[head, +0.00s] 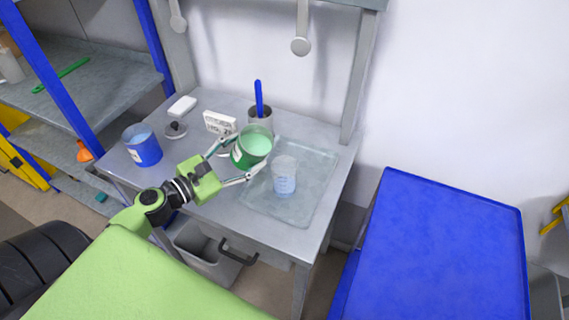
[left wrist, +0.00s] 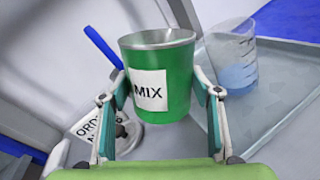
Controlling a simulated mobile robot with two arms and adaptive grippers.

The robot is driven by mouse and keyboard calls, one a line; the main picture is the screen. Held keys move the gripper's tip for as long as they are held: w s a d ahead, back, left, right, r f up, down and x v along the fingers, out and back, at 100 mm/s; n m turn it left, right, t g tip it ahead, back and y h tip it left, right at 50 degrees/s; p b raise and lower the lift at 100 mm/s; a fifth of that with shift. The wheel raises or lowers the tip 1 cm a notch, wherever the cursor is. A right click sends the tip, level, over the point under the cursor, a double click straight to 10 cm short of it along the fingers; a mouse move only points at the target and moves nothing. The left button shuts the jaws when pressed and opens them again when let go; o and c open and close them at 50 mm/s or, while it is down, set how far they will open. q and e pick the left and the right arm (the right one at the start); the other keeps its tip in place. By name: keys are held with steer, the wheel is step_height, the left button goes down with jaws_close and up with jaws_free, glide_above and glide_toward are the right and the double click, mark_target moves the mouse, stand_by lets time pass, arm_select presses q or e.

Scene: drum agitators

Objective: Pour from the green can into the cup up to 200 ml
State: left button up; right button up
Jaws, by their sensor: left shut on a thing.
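The green can (head: 249,159) is in my left gripper (head: 250,152), whose two fingers close on its sides. Pale green contents show in its open top in the head view. In the left wrist view the can (left wrist: 178,85) shows a white MIX label between the fingers (left wrist: 167,95). How far it tilts is hard to tell. The clear cup (head: 284,176) stands on the tray just right of the can, apart from it. Its lower part looks blue, also in the left wrist view (left wrist: 236,72); the exact level is unreadable. No stream shows between them. My right gripper is out of view.
The cup stands on a pale shallow tray (head: 310,203). A white order sign (head: 219,122), a grey holder (head: 260,120) with a blue stick, a blue can (head: 142,147) and a dark-knobbed lid (head: 175,129) are nearby. A blue-topped surface (head: 440,250) stands at the right.

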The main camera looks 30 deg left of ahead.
mark_target(242, 145)
arm_select(q)
steer(key=shift+m, duration=0.9)
steer(key=shift+d+r+p, duration=0.2)
steer(key=shift+r+p, duration=0.5)
steer(key=shift+d+r+p, duration=0.25)
steer(key=shift+r+p, duration=0.45)
steer(key=shift+d+r+p, duration=0.2)
steer(key=shift+r+p, duration=0.5)
steer(key=shift+d+r+m+y+p, duration=0.2)
steer(key=shift+r+m+y+p, duration=0.3)
steer(key=shift+m, duration=0.3)
steer(key=shift+f+m, duration=0.2)
steer(key=shift+m, duration=0.5)
stand_by(1.7)
stand_by(0.4)
